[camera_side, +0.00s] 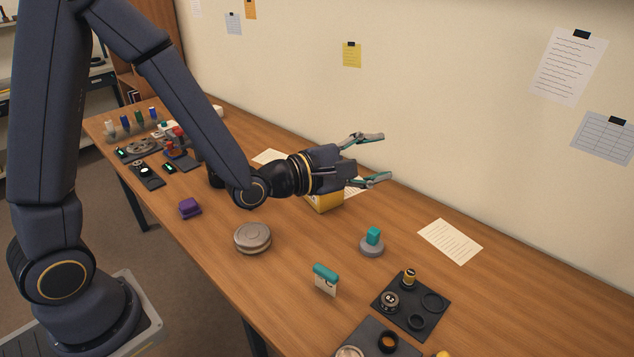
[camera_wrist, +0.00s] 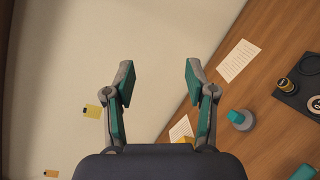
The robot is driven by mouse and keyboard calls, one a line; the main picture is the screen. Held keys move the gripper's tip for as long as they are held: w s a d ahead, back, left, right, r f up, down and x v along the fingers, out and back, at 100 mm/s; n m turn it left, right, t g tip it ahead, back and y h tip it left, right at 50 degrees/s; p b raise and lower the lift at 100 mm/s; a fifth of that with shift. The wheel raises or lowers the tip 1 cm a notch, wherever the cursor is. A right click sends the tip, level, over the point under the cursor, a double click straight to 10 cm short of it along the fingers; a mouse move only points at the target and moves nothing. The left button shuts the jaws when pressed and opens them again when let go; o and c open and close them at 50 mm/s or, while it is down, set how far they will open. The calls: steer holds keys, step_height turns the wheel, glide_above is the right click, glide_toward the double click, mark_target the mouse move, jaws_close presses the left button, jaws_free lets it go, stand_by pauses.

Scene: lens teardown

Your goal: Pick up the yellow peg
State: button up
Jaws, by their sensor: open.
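No whole yellow peg can be made out for certain. A small yellow thing (camera_side: 443,354) is cut off by the bottom edge of the side view and may be the peg. A small black-and-yellow cylinder (camera_side: 409,279) stands on the black tray (camera_side: 426,325); it also shows in the wrist view (camera_wrist: 284,85). My gripper (camera_side: 379,158) is open and empty, held above the table and pointing right, well away from both. In the wrist view its fingers (camera_wrist: 160,68) are spread, with the bare wall between them.
A yellow box (camera_side: 326,202) stands below my gripper. The wall runs along the back.

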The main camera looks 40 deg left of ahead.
step_height(320, 180, down, 12)
steer(key=s+d+r+n, duration=0.1)
steer(key=s+d+n, duration=0.15)
steer(key=n, duration=0.55)
steer(key=n+g+y, duration=0.1)
steer(key=n+g, duration=0.2)
glide_toward(406, 275)
steer(key=x, duration=0.5)
steer(key=shift+w+d+r, duration=0.15)
steer(key=shift+w+d, duration=0.1)
steer(key=shift+w, duration=0.05)
steer(key=shift+f+x, duration=0.15)
steer(key=shift+x, duration=1.3)
steer(key=shift+f+x, duration=0.15)
steer(key=shift+x, duration=1.3)
steer(key=shift+a, duration=0.1)
jaws_close()
